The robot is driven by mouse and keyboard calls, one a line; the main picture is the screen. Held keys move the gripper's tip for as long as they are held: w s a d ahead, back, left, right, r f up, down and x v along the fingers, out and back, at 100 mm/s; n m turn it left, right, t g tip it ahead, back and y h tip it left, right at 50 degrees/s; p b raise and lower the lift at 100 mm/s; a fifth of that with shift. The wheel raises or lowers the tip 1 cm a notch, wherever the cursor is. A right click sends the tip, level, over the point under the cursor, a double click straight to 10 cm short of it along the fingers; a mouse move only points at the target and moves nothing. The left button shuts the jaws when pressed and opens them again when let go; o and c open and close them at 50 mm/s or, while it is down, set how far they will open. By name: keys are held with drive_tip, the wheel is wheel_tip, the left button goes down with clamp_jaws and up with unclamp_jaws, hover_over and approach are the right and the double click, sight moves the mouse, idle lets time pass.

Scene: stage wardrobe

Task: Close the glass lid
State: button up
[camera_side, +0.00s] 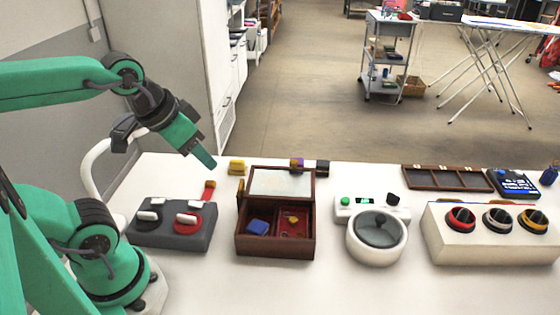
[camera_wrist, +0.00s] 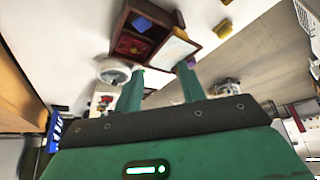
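A dark brown wooden box (camera_side: 274,246) stands on the white table, with its glass lid (camera_side: 282,183) raised at the back, framed in brown wood. Inside, a blue item (camera_side: 257,227) lies in the left compartment and a small yellowish item (camera_side: 293,219) in the red-lined right one. The wrist view shows the box (camera_wrist: 123,18) and its open lid (camera_wrist: 173,51) beyond my fingertips. My gripper (camera_side: 208,162) hangs above the table's back, left of the lid and apart from it. In the wrist view my gripper (camera_wrist: 161,69) has its two green fingers spread, with nothing held.
A grey switch panel (camera_side: 172,235) stands left of the box. A white round pot (camera_side: 376,250) with a dark cover stands to its right, then a white knob console (camera_side: 480,245). Small yellow (camera_side: 236,167), purple and black blocks lie behind the box.

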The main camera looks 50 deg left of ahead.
drive_tip(key=shift+w+r, duration=0.2)
drive_tip(key=shift+r, duration=0.05)
drive_tip(key=c, duration=0.7)
drive_tip(key=w+r, duration=0.2)
drive_tip(key=w, duration=0.1)
drive_tip(key=w+r+g, duration=0.1)
drive_tip(key=w+r, duration=0.1)
drive_tip(key=w, duration=0.1)
drive_tip(key=w+a+r+n+g, duration=0.1)
drive_tip(key=w+r, duration=0.1)
drive_tip(key=w, duration=0.2)
drive_tip(key=shift+r, duration=0.25)
clamp_jaws()
drive_tip(key=w+a+f+n+g, duration=0.1)
drive_tip(key=w+a+g, duration=0.1)
drive_tip(key=w, duration=0.8)
drive_tip(key=w+a+f+n+g, duration=0.1)
drive_tip(key=w+g, duration=0.1)
drive_tip(key=w, duration=0.8)
drive_tip(key=w+a+f+g, duration=0.2)
drive_tip(key=w+f, duration=0.4)
drive_tip(key=f, duration=0.3)
drive_tip(key=shift+n, duration=0.3)
